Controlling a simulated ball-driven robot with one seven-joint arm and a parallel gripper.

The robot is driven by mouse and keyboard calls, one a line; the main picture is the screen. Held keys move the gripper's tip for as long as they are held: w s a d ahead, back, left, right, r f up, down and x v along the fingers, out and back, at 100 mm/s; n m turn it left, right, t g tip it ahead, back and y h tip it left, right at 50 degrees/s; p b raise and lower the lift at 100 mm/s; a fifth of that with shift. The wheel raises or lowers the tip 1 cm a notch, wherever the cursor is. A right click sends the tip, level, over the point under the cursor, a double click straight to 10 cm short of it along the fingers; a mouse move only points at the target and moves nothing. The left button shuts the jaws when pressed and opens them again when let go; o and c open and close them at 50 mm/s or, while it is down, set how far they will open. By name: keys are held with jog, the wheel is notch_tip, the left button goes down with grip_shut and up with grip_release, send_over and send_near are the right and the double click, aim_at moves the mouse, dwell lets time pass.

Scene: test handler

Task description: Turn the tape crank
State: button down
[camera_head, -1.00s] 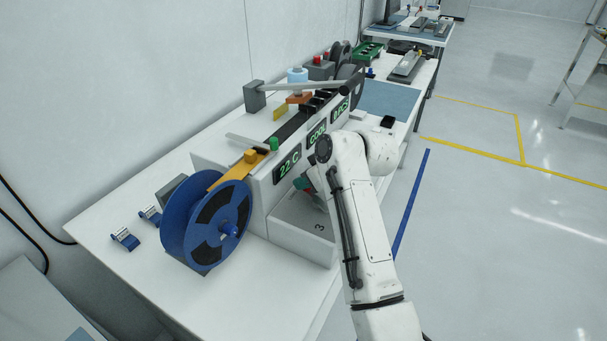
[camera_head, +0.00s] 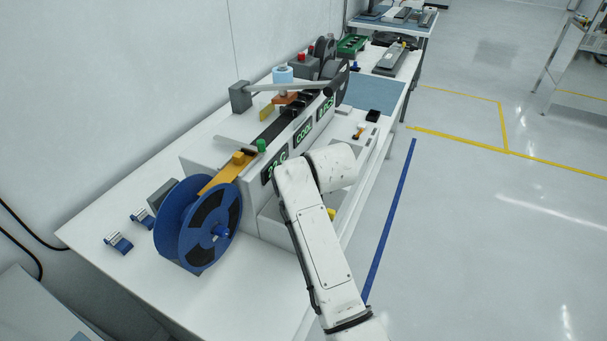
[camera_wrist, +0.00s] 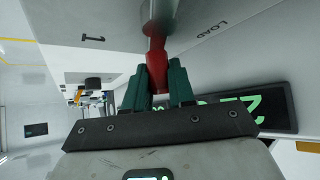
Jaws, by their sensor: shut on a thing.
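In the wrist view, the green fingers of my gripper (camera_wrist: 157,84) are closed around a red handle (camera_wrist: 156,60). The handle joins a grey metal piece (camera_wrist: 158,12) at the top of the picture, beside the printed word LOAD. It looks like the crank's handle, but the rest of the crank is out of view. In the head view, my white arm hides the gripper and the handle. The arm reaches to the front of the tape machine (camera_head: 215,152), which has green-lit displays and a blue reel (camera_head: 177,222) at its near end.
The machine stands on a long white table (camera_head: 95,232) along the wall. Two small blue pieces (camera_head: 118,243) lie left of the reel. A grey lever arm (camera_head: 290,87) spans the machine's top. A blue mat (camera_head: 375,95) lies beyond it. The floor to the right is open.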

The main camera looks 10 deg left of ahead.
jog(key=shift+s+d+f, duration=0.1)
jog(key=shift+f, duration=0.25)
jog(key=c, duration=1.3)
grip_release()
jog(key=shift+c, duration=0.2)
jog(key=o, duration=0.4)
jog(key=shift+r, duration=0.2)
jog(key=shift+r, duration=0.1)
jog(key=v, duration=1)
jog(key=shift+s+r+b, duration=0.15)
jog(key=shift+s+b, duration=0.1)
jog(key=shift+b, duration=0.05)
